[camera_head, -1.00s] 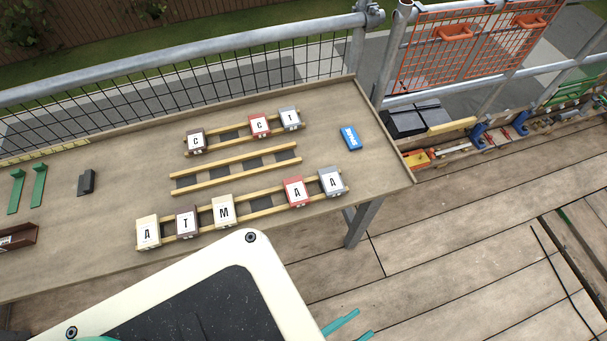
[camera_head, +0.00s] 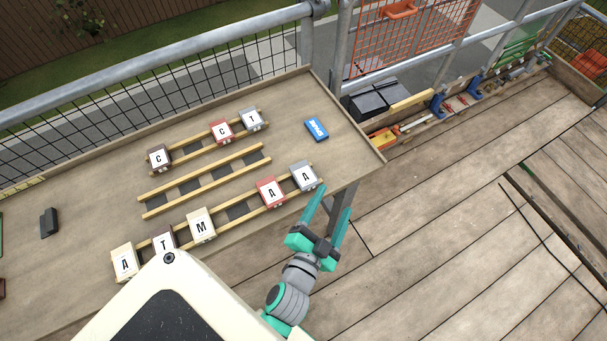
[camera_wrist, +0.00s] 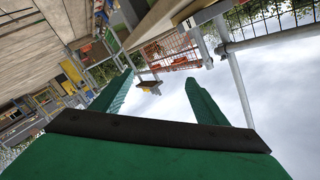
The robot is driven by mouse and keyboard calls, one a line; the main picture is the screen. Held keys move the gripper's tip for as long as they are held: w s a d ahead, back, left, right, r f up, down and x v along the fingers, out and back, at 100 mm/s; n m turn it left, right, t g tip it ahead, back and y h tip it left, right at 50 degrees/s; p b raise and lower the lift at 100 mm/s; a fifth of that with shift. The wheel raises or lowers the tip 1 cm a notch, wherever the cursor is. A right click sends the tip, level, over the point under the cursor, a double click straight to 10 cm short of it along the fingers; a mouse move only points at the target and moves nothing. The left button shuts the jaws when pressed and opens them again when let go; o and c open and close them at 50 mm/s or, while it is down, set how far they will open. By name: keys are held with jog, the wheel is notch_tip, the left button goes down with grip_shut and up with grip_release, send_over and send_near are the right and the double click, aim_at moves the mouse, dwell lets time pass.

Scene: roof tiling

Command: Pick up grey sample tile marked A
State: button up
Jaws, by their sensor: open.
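The grey sample tile marked A (camera_head: 307,176) sits at the right end of the front row of tiles, on the wooden rails near the table's front edge. My gripper (camera_head: 332,198) is open and empty, just to the right of and nearer than this tile, by the table's front right edge. Its fingers point up the picture, and I see no contact with the tile. In the wrist view, the two green fingers (camera_wrist: 156,92) are spread with nothing between them. The grey A tile cannot be made out there.
A red tile marked A (camera_head: 270,191) is just left of the grey one. Cream tiles M (camera_head: 201,226) and A (camera_head: 125,262) and a dark T tile (camera_head: 164,243) continue the row. Behind are tiles C, C and a grey T (camera_head: 252,120). A blue box (camera_head: 316,129) lies back right.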

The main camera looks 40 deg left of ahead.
jog(key=w+a+r+n+g+y, duration=0.2)
jog(key=w+a+r+y, duration=0.25)
jog(key=a+r, duration=0.4)
jog(key=w+a+r+n+g+y, duration=0.15)
jog(key=w+a+r+y, duration=0.3)
jog(key=a, duration=0.75)
jog(key=s+a+r+n+g+y, duration=0.1)
jog(key=s+a+r+n+g, duration=0.2)
jog(key=a+n+g, duration=0.25)
jog(key=s+a+r+n+g+y, duration=0.25)
jog(key=s+a+n+g, duration=0.2)
jog(key=a, duration=0.25)
jog(key=n+g+h, duration=0.3)
jog(key=n+h, duration=0.1)
jog(key=h, duration=1.3)
send_over(305, 174)
notch_tip(305, 174, down, 12)
jog(key=shift+y, duration=0.25)
jog(key=shift+f, duration=4.75)
